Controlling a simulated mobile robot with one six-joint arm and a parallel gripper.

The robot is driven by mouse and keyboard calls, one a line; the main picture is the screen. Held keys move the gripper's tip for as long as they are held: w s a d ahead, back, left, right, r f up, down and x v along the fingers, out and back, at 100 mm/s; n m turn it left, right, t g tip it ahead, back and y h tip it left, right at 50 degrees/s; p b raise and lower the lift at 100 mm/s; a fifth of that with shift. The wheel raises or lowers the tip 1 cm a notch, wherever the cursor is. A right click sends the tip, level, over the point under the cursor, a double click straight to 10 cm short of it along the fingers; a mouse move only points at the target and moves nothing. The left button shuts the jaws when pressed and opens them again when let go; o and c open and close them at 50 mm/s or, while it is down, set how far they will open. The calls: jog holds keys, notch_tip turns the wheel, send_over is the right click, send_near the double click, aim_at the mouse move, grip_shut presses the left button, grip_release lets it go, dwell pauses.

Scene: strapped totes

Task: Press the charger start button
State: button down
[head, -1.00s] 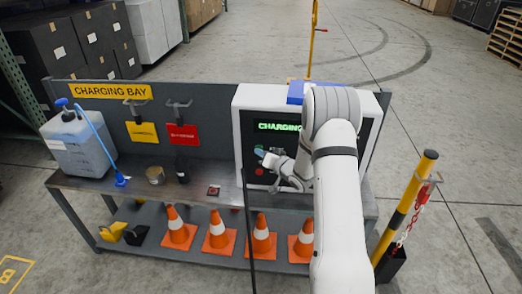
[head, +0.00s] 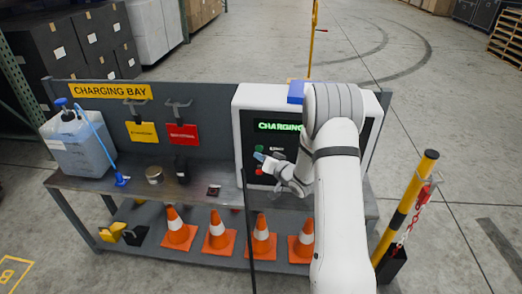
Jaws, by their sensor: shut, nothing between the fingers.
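The charger (head: 246,101) is a white-framed box with a dark front panel on the right part of the bench. Its green lit display (head: 279,127) reads "CHARGING", the rest being hidden behind my arm. A green start button (head: 260,149) shows on the panel just above my gripper's tip. A red button (head: 259,171) shows below it. My gripper (head: 261,157) is shut and empty, its tip in front of the panel between the two buttons. I cannot tell whether it touches the panel. My arm hides the panel's right side.
The bench (head: 135,180) holds a jug (head: 80,145), a round tin (head: 155,174) and a dark bottle (head: 181,168). Several orange cones (head: 218,232) stand on the lower shelf. A yellow-black post (head: 408,205) with a chain stands at right. The floor beyond is open.

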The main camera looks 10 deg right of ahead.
jog(key=s, duration=0.2)
jog(key=s+a, duration=0.1)
jog(key=s, duration=0.1)
jog(key=shift+a+b, duration=0.15)
jog(key=shift+b, duration=0.2)
jog(key=s+d+r+g+h, duration=0.4)
jog(key=s+r+h, duration=0.3)
jog(key=s+r, duration=0.3)
jog(key=s+a+r+g, duration=0.1)
jog(key=s+g, duration=0.1)
jog(key=s, duration=0.6)
jog(key=s+a+r+n+g, duration=0.1)
jog(key=s+r+g, duration=0.1)
jog(key=s, duration=0.7)
jog(key=s+a+r+n+g, duration=0.1)
jog(key=s+g, duration=0.3)
jog(key=s, duration=0.4)
jog(key=shift+s+a+r, duration=0.35)
jog(key=shift+r, duration=0.25)
